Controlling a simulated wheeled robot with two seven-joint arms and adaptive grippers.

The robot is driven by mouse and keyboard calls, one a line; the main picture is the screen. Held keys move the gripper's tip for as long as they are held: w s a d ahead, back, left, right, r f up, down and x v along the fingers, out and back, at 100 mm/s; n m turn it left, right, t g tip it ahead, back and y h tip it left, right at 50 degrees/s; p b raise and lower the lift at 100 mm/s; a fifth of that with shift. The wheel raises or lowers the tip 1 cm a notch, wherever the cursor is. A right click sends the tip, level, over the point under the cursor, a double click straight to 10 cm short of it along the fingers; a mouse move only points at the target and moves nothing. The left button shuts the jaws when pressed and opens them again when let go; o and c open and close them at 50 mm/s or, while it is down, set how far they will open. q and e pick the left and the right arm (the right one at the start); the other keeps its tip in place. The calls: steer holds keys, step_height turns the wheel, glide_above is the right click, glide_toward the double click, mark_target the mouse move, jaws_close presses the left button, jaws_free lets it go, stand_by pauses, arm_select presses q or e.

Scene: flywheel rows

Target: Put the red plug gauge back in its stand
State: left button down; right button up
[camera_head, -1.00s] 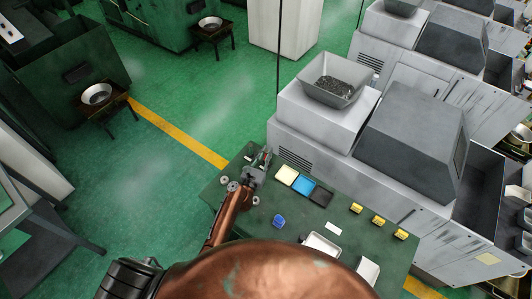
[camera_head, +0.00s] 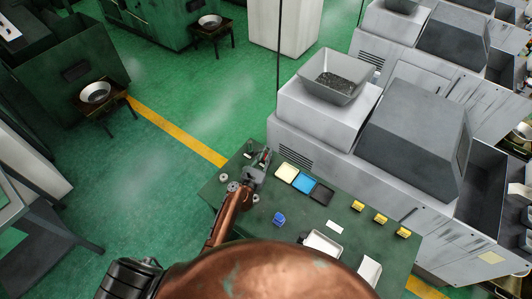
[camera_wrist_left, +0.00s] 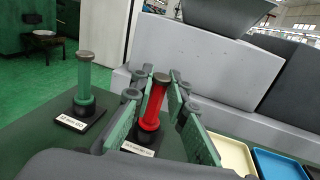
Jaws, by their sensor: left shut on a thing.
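The red plug gauge (camera_wrist_left: 154,105) stands nearly upright between the fingers of my left gripper (camera_wrist_left: 157,90) in the left wrist view. The gripper is shut on it. A dark stand with a white label (camera_wrist_left: 137,149) shows at its lower end; the fingers partly hide it, and I cannot tell whether the gauge is fully seated. In the head view my left gripper (camera_head: 261,161) is over the far left corner of the green table, and only a small part of the red gauge shows. My right gripper is not in view.
A green gauge (camera_wrist_left: 85,84) stands in its own labelled stand left of the gripper. Yellow (camera_head: 286,172), blue (camera_head: 304,183) and black trays lie to the right. A blue object (camera_head: 279,218) is nearer. A grey machine (camera_head: 321,112) borders the table's back.

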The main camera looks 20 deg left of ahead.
arm_select(q)
steer(key=c, duration=1.8)
jaws_free()
steer(key=s, duration=0.4)
steer(key=s+a, duration=0.1)
steer(key=s, duration=0.7)
steer(key=shift+a, duration=0.2)
